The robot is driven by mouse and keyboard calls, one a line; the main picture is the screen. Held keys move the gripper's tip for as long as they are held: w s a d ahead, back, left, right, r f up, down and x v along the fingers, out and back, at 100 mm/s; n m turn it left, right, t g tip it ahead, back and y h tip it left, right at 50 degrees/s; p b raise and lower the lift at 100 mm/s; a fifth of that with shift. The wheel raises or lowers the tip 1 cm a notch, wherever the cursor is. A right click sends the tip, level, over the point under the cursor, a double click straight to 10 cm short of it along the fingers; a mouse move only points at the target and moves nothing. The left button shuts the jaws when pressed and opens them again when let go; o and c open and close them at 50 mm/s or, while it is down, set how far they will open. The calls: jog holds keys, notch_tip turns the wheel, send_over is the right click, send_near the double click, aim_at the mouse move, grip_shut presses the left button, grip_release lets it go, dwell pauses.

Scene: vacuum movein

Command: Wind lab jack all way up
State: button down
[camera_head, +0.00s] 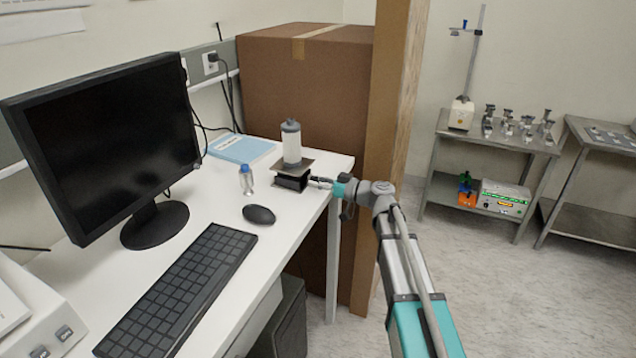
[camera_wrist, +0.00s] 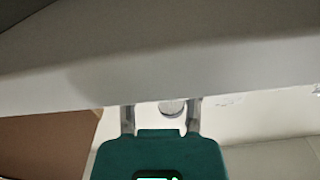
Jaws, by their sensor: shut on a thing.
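The lab jack (camera_head: 291,181) is a small dark stand near the right edge of the white desk. Its top plate (camera_head: 307,161) sits a little above its base, so it looks low. A grey-capped bottle (camera_head: 291,146) stands upright on the plate. My gripper (camera_head: 316,181) reaches in level from the right over the desk edge and is shut at the jack's right side, where its knob seems to be. The knob is too small to make out there. In the wrist view my two fingers (camera_wrist: 161,106) show with a rounded grey thing (camera_wrist: 172,108) between them, partly hidden.
A small blue-capped bottle (camera_head: 246,179), a mouse (camera_head: 259,214), a keyboard (camera_head: 178,292), a monitor (camera_head: 105,135) and a blue book (camera_head: 240,148) are on the desk (camera_head: 214,235). A large cardboard box (camera_head: 300,85) stands close behind. Floor right of my arm is clear.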

jog(key=shift+m, duration=1.4)
jog(key=shift+c, duration=1.7)
grip_release()
jog(key=shift+d, duration=0.1)
jog(key=v, duration=1.1)
jog(key=shift+s+d, duration=0.15)
jog(key=shift+d, duration=0.25)
